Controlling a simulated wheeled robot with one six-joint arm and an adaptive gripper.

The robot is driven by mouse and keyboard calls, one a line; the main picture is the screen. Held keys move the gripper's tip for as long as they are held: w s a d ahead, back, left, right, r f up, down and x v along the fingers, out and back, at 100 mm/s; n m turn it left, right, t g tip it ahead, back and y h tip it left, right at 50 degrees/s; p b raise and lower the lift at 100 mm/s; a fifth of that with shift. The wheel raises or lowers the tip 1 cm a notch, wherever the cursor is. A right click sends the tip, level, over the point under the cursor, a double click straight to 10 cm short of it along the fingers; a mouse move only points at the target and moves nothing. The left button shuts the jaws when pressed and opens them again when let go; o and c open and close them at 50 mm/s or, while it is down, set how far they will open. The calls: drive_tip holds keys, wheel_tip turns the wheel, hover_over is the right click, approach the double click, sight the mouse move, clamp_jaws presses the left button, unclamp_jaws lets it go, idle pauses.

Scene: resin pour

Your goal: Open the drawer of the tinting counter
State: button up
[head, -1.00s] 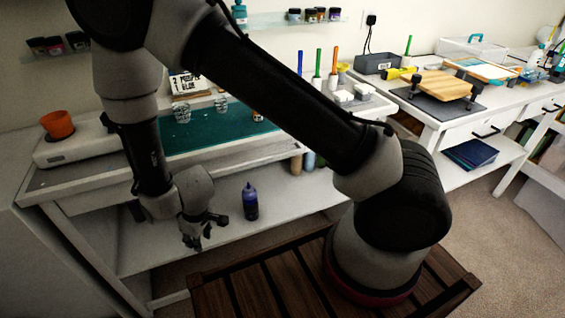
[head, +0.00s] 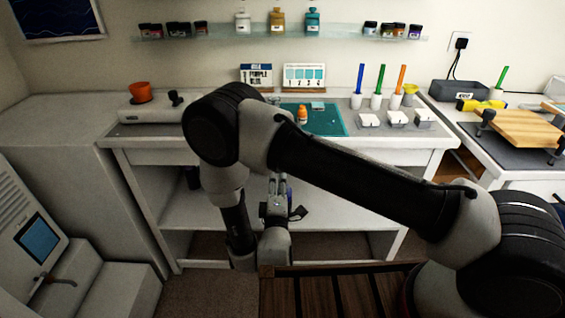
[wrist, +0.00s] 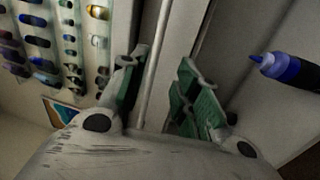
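The white counter (head: 185,143) with a green mat (head: 325,122) stands ahead of me in the head view. A pale front panel (head: 385,158) runs under its top; my arm hides its middle, and I see no drawer handle or open gap there. My gripper (head: 278,184) is low in front of the counter, fingers pointing toward it. In the wrist view my gripper (wrist: 163,88) is open, its green-padded fingers apart. A pale long strip (wrist: 156,55) runs between and beyond them; I cannot tell whether it is a handle or an edge, or whether they touch it.
A blue bottle (wrist: 287,68) lies to the right in the wrist view. On the counter are an orange cup (head: 140,92) on a white device and white pots holding pens. A white machine (head: 45,245) stands at left. A wooden board (head: 525,128) is on the right-hand table.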

drive_tip(key=shift+n, duration=0.4)
drive_tip(key=w, duration=0.2)
drive_tip(key=w+r, duration=0.1)
drive_tip(key=w, duration=0.2)
drive_tip(key=w+r, duration=0.1)
drive_tip(key=w, duration=0.1)
drive_tip(key=shift+w, duration=0.35)
clamp_jaws()
